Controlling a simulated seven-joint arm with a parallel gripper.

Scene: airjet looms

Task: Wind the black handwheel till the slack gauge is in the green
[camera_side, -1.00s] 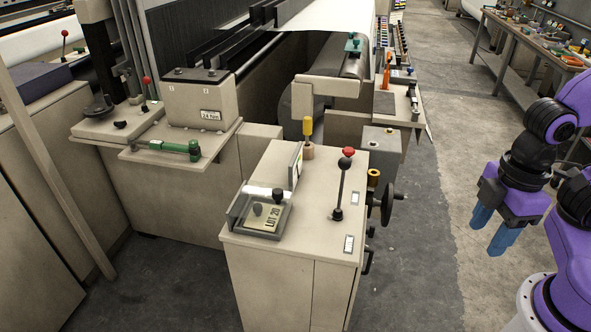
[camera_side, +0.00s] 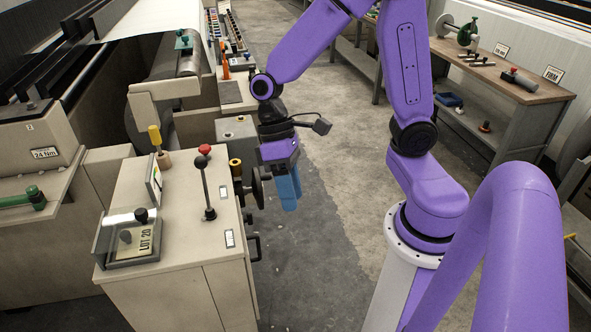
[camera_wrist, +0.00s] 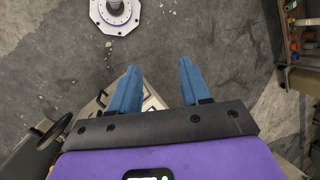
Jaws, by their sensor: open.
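The black handwheel (camera_side: 257,187) is on the right side of the beige cabinet (camera_side: 185,235), seen nearly edge-on. It also shows in the wrist view at the lower left (camera_wrist: 55,132). My gripper (camera_side: 287,192) hangs just right of the handwheel in the side view, its blue fingers pointing down. In the wrist view the fingers (camera_wrist: 157,78) are spread apart with nothing between them. The wheel is left of them, outside the jaws. A small upright panel (camera_side: 154,184) on the cabinet top may be the slack gauge; it is too oblique to read.
A black handle (camera_side: 254,246) juts out below the handwheel. A workbench (camera_side: 500,75) stands at the back right. The floor right of the cabinet is clear.

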